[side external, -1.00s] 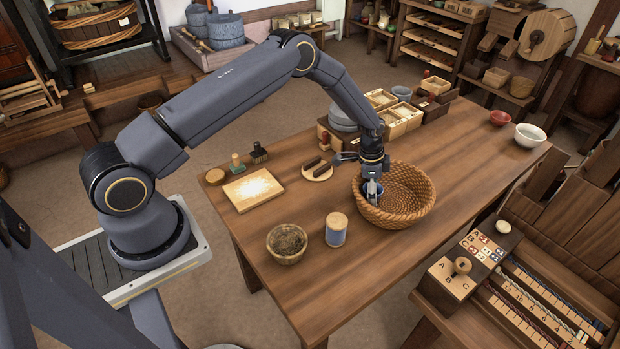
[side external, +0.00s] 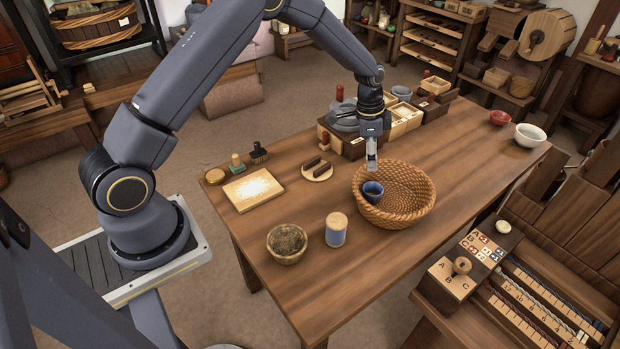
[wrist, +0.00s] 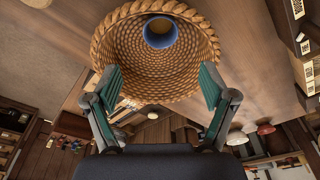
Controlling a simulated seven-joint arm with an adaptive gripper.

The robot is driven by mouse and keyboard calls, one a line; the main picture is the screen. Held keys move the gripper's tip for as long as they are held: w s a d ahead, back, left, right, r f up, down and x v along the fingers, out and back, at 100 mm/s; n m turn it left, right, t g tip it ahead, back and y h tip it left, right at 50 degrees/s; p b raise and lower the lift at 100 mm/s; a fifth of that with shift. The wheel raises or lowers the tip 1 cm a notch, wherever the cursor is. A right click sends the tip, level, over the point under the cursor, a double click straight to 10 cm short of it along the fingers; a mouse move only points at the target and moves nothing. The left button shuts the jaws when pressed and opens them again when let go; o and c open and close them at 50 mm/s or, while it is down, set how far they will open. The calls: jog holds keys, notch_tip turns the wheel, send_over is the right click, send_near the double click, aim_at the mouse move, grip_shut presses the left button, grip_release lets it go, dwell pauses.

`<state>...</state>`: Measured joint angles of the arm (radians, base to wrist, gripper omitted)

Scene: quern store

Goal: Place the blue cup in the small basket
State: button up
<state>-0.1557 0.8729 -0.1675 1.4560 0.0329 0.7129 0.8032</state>
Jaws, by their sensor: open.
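The blue cup (side external: 373,191) rests inside the woven basket (side external: 420,212), against its left inner side. In the wrist view the cup (wrist: 160,32) shows near the top of the basket (wrist: 205,45), with its round mouth toward the camera. My gripper (side external: 371,166) is above the basket's back-left rim, apart from the cup. In the wrist view its two green-padded fingers (wrist: 160,80) are spread wide with nothing between them.
A wooden-lidded blue jar (side external: 336,230) and a filled bowl (side external: 287,244) stand left of the basket. A board (side external: 254,190) and a round plate with dark bars (side external: 317,171) lie farther left. Boxes (side external: 402,120) line the back edge.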

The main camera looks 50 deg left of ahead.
jog(key=s+r+n+t+y, duration=0.1)
jog(key=s+r+n, duration=0.1)
jog(key=s+r, duration=0.7)
jog(key=s+r+n+t, duration=0.15)
jog(key=s+r, duration=0.25)
jog(key=r, duration=0.8)
jog(key=s+r+n+t, duration=0.1)
jog(key=s+r+n, duration=0.1)
jog(key=s, duration=0.7)
jog(key=s+r+n, duration=0.1)
jog(key=s+n, duration=0.2)
jog(key=s, duration=0.7)
jog(key=shift+s+d+r+t, duration=0.15)
jog(key=shift+s+r+t, duration=0.05)
jog(key=shift+r+t, duration=0.15)
